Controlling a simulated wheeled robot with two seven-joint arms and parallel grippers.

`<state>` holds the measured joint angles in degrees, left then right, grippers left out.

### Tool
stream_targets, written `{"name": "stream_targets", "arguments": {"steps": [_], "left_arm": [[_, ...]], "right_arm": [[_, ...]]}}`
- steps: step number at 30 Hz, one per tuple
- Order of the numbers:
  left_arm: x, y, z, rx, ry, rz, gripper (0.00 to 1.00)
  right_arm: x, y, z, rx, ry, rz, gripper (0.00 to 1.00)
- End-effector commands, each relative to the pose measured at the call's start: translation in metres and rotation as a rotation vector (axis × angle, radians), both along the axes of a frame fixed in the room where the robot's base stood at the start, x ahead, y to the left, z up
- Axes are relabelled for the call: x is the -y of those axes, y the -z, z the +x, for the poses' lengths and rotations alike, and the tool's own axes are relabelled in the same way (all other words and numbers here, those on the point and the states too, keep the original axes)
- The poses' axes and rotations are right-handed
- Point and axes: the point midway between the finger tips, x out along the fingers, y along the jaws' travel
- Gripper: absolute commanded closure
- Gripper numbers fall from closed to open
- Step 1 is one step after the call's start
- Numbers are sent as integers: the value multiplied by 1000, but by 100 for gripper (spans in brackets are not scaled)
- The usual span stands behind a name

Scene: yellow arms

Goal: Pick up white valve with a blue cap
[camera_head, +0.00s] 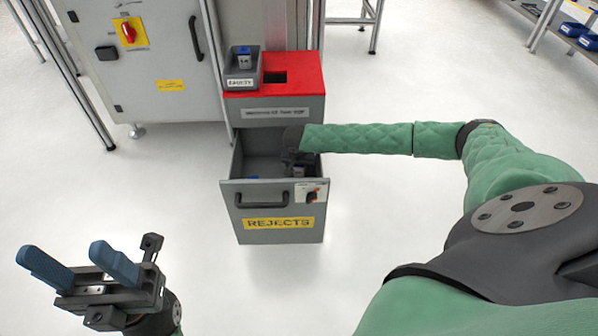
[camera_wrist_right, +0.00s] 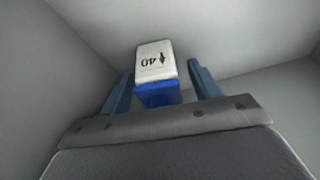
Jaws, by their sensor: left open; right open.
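A white valve with a blue cap (camera_wrist_right: 156,62) lies inside the open grey drawer; its white face carries "40" and an arrow. My right gripper (camera_wrist_right: 161,72) is open, its two blue fingers on either side of the valve with visible gaps. In the head view the right gripper (camera_head: 296,158) reaches down into the drawer, and a small pale part of the valve (camera_head: 299,171) shows below it. The rest of the valve is hidden there. My left gripper (camera_head: 62,256) is open and empty over the floor at the lower left.
The drawer (camera_head: 258,193) is labelled REJECTS and has high grey walls. A small blue thing (camera_head: 252,178) is partly visible inside its front wall. A grey bin (camera_head: 242,82) holding a blue-and-white part stands on the red top (camera_head: 302,72). A cabinet (camera_head: 140,60) stands left.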

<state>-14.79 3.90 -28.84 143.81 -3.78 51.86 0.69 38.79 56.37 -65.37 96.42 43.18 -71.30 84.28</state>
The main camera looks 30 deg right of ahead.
Motion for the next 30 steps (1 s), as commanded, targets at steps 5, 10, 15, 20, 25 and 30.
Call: {"name": "stream_targets", "arguments": {"steps": [5, 10, 15, 20, 25, 30], "left_arm": [[0, 1, 0, -2, -1, 4, 42], [0, 1, 0, -1, -1, 4, 42], [0, 1, 0, -1, -1, 3, 42], [0, 1, 0, 0, -1, 1, 42], [0, -1, 0, 0, -1, 1, 42], [-1, -10, 0, 2, 3, -7, 42]], "right_arm": [[1, 3, 1, -1, 0, -1, 38], [1, 3, 1, 0, 0, 0, 54], [1, 3, 1, 0, 0, 0, 87], [1, 3, 1, 0, 0, 0, 88], [1, -1, 1, 1, 0, 1, 88], [1, -22, 1, 0, 0, 0, 88]]}}
